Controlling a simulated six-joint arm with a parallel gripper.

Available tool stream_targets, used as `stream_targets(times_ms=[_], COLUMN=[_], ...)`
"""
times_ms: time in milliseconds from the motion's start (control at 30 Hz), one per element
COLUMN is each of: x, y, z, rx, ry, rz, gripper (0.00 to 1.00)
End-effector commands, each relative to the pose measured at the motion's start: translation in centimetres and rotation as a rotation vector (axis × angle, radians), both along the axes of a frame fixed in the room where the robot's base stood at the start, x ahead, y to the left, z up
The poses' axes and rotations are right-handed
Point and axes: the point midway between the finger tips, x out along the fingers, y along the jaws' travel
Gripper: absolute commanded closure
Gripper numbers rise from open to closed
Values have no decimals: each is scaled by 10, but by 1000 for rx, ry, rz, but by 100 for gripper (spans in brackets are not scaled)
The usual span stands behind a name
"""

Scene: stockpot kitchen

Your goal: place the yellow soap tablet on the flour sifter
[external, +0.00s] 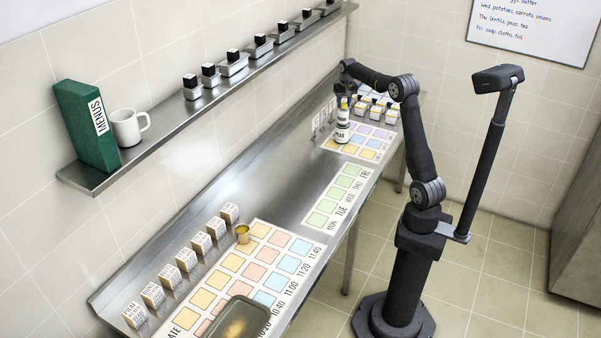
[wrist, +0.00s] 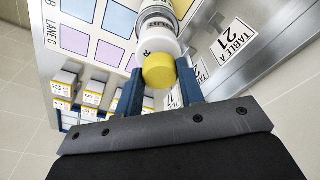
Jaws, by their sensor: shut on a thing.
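My gripper (wrist: 160,84) is shut on a white bottle (wrist: 157,42) with a yellow cap. Its blue fingers lie on either side of the bottle's cap end in the wrist view. In the external view the bottle (external: 342,132) appears upright over the coloured grid at the far end of the counter, below my gripper (external: 346,102). I cannot tell whether it touches the counter. I cannot pick out a yellow soap tablet.
Small white boxes (external: 216,228) line the counter's wall side. A dark tray (external: 227,319) lies on the near grid. Several boxes (external: 378,111) stand beyond the bottle, and table cards (wrist: 236,37) stand beside it. A green menu binder (external: 85,130) and mug (external: 128,128) are on the shelf.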

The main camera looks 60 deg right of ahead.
Motion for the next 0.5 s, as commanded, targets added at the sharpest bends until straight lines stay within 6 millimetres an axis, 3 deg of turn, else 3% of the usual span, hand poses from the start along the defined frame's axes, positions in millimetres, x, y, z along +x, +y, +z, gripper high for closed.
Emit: stream_targets(times_ms=[100, 433, 467, 500], x=[0, 0, 0, 0], y=[0, 0, 0, 0], z=[-10, -14, -14, -13], rx=[0, 0, 0, 0], ry=[0, 0, 0, 0], rz=[0, 0, 0, 0], gripper=[87, 87, 61, 53])
